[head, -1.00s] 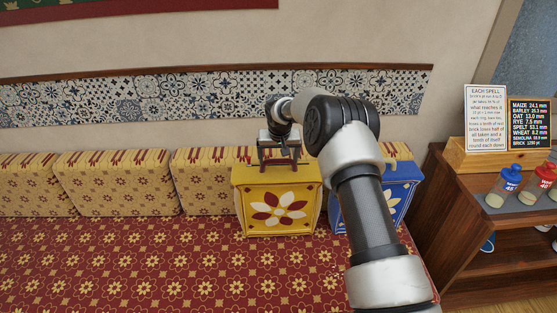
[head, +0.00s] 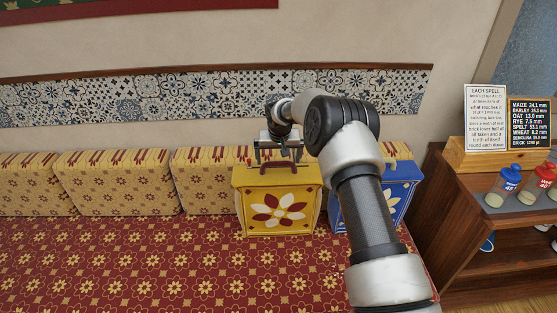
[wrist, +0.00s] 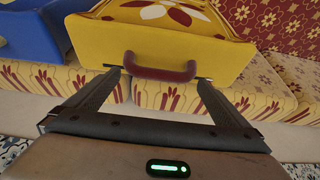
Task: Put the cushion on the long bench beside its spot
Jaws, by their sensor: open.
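The likely cushion is a boxy yellow piece (head: 250,222) with a red-and-cream flower on its front and a dark red handle (head: 286,167) on top. It stands upright on the red floral surface, apparently the long bench (head: 150,262), against the patterned back pads. My gripper (head: 278,160) is above it, jaws open. In the wrist view my gripper (wrist: 160,76) has its fingertips on either side of the handle (wrist: 160,68), with gaps showing. The yellow piece (wrist: 170,43) fills the top middle there.
A blue flowered piece (head: 400,190) stands just right of the yellow one, partly behind my arm. Patterned back pads (head: 115,185) line the wall. A wooden shelf (head: 455,190) with bottles and signs is at the right. The red surface to the left is clear.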

